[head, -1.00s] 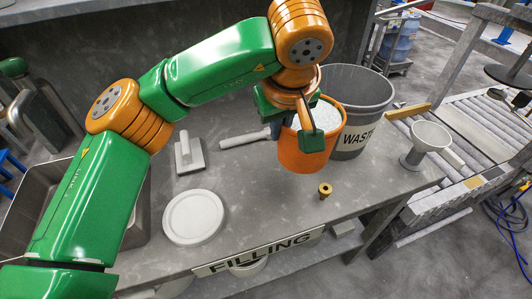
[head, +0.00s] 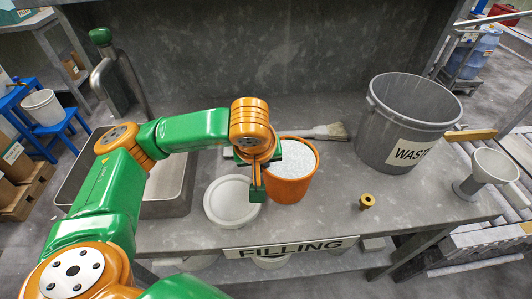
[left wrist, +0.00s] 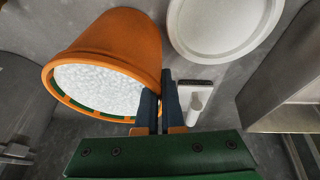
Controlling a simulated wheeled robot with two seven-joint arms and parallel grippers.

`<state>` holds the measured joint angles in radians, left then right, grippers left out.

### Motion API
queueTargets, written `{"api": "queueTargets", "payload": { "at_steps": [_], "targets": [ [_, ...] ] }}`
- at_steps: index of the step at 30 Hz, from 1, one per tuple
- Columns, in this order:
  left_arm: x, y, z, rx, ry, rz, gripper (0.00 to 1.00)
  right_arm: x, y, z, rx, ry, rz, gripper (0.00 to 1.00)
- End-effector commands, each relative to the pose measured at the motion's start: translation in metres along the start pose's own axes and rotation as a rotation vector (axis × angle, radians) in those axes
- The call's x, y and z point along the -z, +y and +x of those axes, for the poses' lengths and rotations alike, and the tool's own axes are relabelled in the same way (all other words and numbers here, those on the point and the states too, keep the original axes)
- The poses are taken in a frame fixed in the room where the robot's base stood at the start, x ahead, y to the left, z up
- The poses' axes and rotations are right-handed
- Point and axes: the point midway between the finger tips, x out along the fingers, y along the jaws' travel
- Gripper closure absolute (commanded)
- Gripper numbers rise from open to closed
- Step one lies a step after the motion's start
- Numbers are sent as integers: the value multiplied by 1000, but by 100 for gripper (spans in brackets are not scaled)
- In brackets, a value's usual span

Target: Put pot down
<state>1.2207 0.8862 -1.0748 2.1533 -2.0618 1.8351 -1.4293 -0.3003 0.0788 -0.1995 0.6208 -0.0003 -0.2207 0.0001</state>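The pot is an orange pail (head: 288,188) filled with white granules. It stands upright over the front middle of the bench, at or just above the top; I cannot tell if it touches. My left gripper (head: 258,187) is at its left rim. In the left wrist view the two fingers (left wrist: 160,108) are close together on the wall of the orange pail (left wrist: 120,40), one on each side. The fingers hide a small part of the rim. My right gripper is not in view.
A white round lid (head: 226,207) lies just left of the pail. A grey waste bin (head: 400,125), a brush (head: 335,132), a small brass piece (head: 367,201) and a funnel (head: 490,168) are further right. A sink (head: 165,195) is at left.

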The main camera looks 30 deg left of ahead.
Motion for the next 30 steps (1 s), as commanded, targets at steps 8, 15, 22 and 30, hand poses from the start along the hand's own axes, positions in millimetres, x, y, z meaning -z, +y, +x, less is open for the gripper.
{"api": "queueTargets", "payload": {
  "at_steps": [8,15,22,30],
  "targets": [
    [-1,0,2,-1,1,-1,93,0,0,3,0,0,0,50],
    [0,0,1,-1,0,-1,65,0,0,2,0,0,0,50],
    [1,1,-4,-4,1,0,65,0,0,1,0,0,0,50],
    [3,2,-66,-6,7,1,65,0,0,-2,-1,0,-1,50]
  ]
}}
